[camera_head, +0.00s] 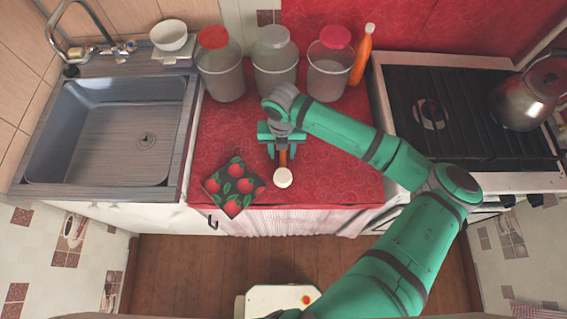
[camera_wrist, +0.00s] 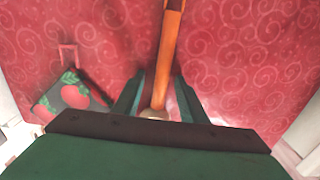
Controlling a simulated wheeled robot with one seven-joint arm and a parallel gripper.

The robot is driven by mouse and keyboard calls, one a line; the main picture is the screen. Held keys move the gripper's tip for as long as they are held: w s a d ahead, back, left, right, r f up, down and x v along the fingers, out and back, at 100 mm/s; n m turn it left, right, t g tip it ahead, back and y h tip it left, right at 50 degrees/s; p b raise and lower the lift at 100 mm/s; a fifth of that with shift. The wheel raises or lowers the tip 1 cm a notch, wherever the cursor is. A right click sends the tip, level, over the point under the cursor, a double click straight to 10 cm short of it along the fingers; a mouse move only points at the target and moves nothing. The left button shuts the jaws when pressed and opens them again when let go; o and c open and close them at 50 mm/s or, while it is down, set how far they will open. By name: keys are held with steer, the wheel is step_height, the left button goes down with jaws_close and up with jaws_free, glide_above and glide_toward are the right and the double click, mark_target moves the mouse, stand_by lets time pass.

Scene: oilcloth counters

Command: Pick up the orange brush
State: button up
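The orange brush (camera_head: 283,158) is on the red oilcloth counter (camera_head: 330,180) near its front edge. Its orange handle and round pale head (camera_head: 283,178) show below my gripper (camera_head: 283,153). In the wrist view the orange handle (camera_wrist: 168,50) runs from the top edge down between my two fingers, and the pale end (camera_wrist: 154,113) is partly hidden by the gripper body. My gripper (camera_wrist: 159,80) is open around the brush, with a gap on each side. Whether the brush stands or lies is hard to tell.
Jars with a red lid (camera_head: 221,78), a grey lid (camera_head: 275,65) and a pink lid (camera_head: 327,70) stand behind, beside an orange bottle (camera_head: 361,58). A sink (camera_head: 110,130) is left; a stove with a kettle (camera_head: 530,95) is right.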

steer(key=shift+d, duration=0.15)
jaws_close()
steer(key=shift+r, duration=0.2)
